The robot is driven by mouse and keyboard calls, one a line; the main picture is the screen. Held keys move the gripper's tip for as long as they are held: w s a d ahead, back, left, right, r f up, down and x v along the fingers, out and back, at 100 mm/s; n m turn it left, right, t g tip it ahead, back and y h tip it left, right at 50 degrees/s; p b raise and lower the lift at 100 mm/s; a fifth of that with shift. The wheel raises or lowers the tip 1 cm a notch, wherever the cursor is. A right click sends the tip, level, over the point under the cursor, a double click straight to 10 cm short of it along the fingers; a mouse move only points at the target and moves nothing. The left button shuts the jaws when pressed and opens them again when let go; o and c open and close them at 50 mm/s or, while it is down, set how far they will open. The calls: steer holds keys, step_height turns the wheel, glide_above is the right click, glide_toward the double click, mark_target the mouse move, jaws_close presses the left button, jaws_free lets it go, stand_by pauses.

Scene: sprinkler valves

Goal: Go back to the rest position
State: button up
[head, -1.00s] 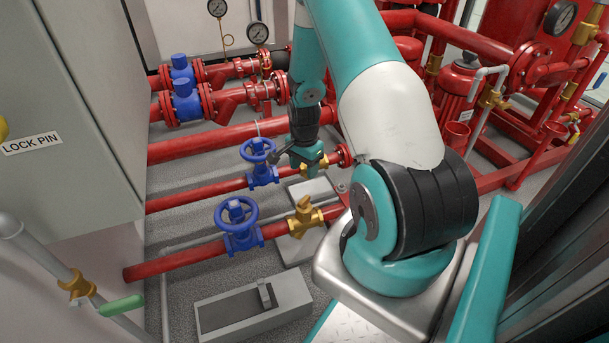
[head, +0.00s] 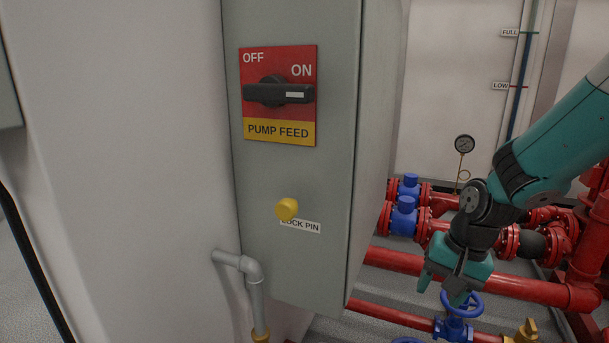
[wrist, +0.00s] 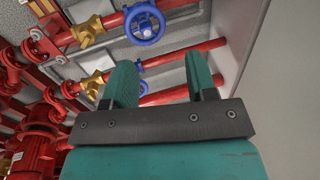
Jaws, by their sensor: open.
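My gripper (head: 447,297) hangs at the lower right of the head view, in front of the red pipes and just above and left of a blue handwheel valve (head: 457,305). In the wrist view my gripper (wrist: 160,80) shows two teal fingers set apart with nothing between them. One blue handwheel (wrist: 144,23) is seen beyond the fingers in the wrist view, clear of them. Another blue wheel is partly hidden behind a finger.
A grey cabinet (head: 290,235) stands left of my arm, with a PUMP FEED switch (head: 279,94) pointing to ON and a yellow lock pin knob (head: 287,209). Red pipes (head: 400,262) and a gauge (head: 464,144) are behind. Brass fittings (wrist: 88,30) show in the wrist view.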

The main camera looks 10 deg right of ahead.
steer(key=s+a+r+n+g+y, duration=0.1)
steer(key=s+a+r+n, duration=0.55)
steer(key=s+a, duration=0.2)
steer(key=s+a+r+n+y, duration=0.1)
steer(key=s+a+r+n, duration=0.4)
steer(key=s+a+n, duration=0.3)
step_height(320, 180, up, 38)
steer(key=s+d+p, duration=0.1)
steer(key=p, duration=3.7)
steer(key=shift+f+m, duration=0.15)
steer(key=shift+m, duration=0.3)
